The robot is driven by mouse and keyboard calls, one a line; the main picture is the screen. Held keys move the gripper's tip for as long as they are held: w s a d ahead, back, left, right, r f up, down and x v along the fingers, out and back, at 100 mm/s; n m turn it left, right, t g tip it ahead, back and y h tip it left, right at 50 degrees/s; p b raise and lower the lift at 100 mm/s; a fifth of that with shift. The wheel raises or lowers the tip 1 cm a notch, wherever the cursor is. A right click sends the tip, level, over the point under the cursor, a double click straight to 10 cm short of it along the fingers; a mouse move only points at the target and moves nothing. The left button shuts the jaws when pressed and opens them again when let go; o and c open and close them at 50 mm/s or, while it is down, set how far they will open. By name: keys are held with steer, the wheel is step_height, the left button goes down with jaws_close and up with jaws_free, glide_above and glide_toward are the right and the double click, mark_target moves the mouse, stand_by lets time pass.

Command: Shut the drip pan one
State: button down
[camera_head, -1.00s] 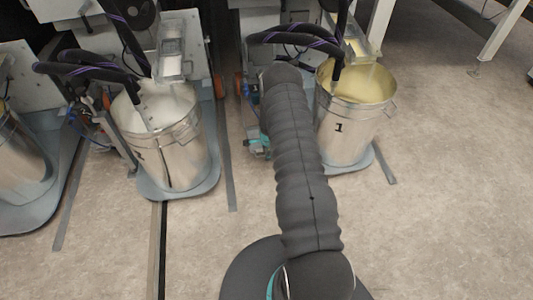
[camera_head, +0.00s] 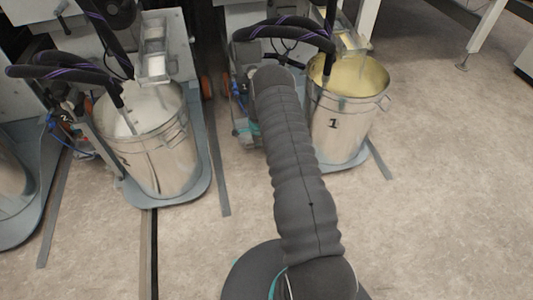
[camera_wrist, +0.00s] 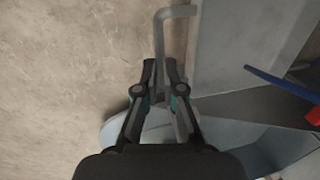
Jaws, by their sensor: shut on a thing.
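In the wrist view my gripper (camera_wrist: 164,92) is shut on a thin grey bent handle (camera_wrist: 160,42), whose upper end turns right beside a flat grey panel (camera_wrist: 228,45). The handle probably belongs to drip pan one, but the pan itself cannot be made out clearly. In the head view the bucket marked 1 (camera_head: 332,125) stands at the right on a grey plate (camera_head: 365,157). My dark arm reaches up just left of this bucket and hides my gripper there.
A second metal bucket (camera_head: 165,160) with whitish contents stands at the left on its own grey plate. Dark hoses (camera_head: 285,25) hang into bucket 1. Blue and red parts (camera_wrist: 285,85) show at the wrist view's right. The floor (camera_head: 450,200) at the right is clear.

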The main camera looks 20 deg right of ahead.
steer(key=c, duration=1.7)
jaws_free()
steer(key=shift+w+d+f+p, duration=0.15)
steer(key=shift+w+d+p, duration=0.1)
steer(key=shift+p, duration=0.2)
steer(key=o, duration=0.5)
steer(key=shift+a, duration=0.6)
steer(key=shift+c, duration=0.2)
steer(key=shift+s+d, duration=0.1)
steer(key=shift+d, duration=0.3)
steer(key=shift+a+r, duration=0.1)
steer(key=shift+r, duration=0.35)
steer(key=v, duration=1.1)
